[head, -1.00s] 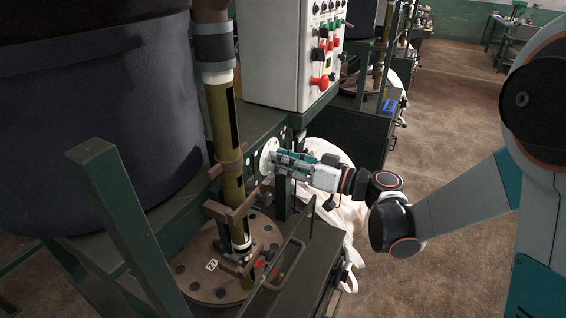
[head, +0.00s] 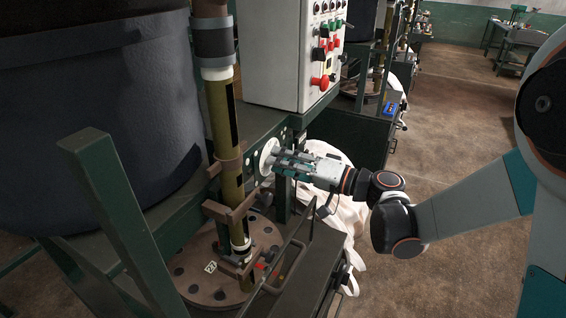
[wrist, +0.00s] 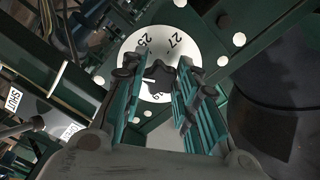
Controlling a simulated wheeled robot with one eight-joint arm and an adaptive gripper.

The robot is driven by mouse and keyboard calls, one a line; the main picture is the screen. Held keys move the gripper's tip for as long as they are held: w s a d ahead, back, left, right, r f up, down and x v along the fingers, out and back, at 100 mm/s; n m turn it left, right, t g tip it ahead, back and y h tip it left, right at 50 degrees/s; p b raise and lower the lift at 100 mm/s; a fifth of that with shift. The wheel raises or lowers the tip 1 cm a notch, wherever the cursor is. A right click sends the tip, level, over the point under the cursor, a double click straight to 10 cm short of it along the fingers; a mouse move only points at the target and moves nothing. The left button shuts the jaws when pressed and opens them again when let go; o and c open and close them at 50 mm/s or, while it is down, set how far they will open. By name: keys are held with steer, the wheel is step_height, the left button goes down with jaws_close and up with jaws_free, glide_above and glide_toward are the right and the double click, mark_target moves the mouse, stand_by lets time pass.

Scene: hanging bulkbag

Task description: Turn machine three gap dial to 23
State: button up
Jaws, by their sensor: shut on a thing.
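The gap dial (head: 267,156) is a white round disc on the green machine frame, right of the olive pipe. In the wrist view the dial (wrist: 158,40) shows the numbers 25 and 27 on its upper part, and a lower number partly hidden. A dark lobed knob (wrist: 160,79) sits at its centre, with a small white mark on its left side. My gripper (head: 279,160) reaches the dial from the right. In the wrist view my gripper's teal fingers (wrist: 159,72) are shut on the knob, one on each side. The exact setting cannot be read.
A white control box (head: 290,50) with coloured buttons hangs above the dial. The olive pipe (head: 226,120) and a large dark drum (head: 95,110) stand to the left. White bag cloth (head: 345,218) hangs below my gripper. Open floor (head: 455,140) lies to the right.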

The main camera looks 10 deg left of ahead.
stand_by(0.5)
steer(key=o, duration=1.1)
steer(key=v, duration=1.2)
